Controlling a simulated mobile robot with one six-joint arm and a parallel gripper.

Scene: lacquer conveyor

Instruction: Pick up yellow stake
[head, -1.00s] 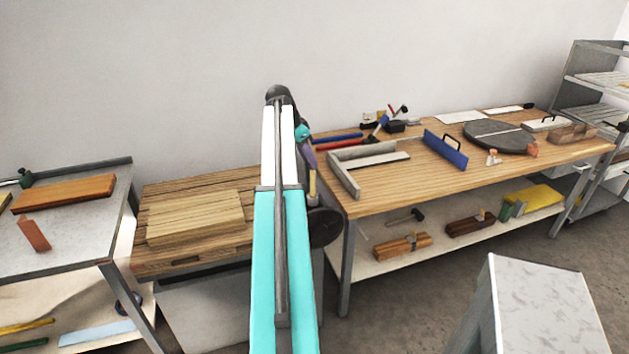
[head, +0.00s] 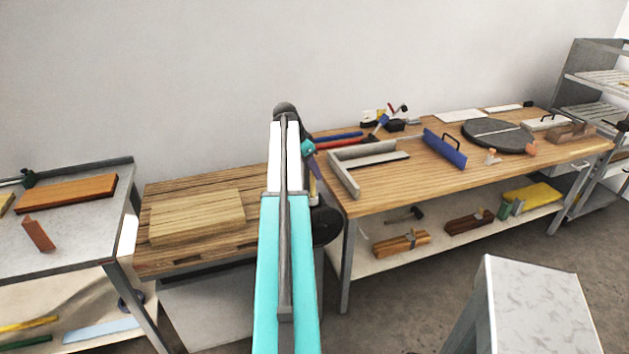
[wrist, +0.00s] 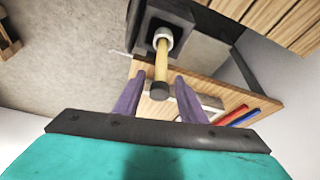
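A yellow-tan stick (wrist: 161,62), which looks like the yellow stake, shows in the wrist view with a dark near end and a pale collar at its far end. My gripper (wrist: 160,80) has two purple fingers spread apart. The stick's dark end appears between them, with visible gaps on both sides. In the head view, my arm hides most of the gripper (head: 312,168), and only a sliver of the stick (head: 314,191) shows below a purple finger. A separate yellow bar (head: 30,325) lies on the lower left shelf.
A long wooden workbench (head: 400,180) stands right of my arm, with red and blue bars, a metal square and a blue tool (head: 445,150). Left are a wooden board (head: 198,215) on a low bench and a grey table (head: 75,225). A pale pedestal (head: 530,305) stands front right.

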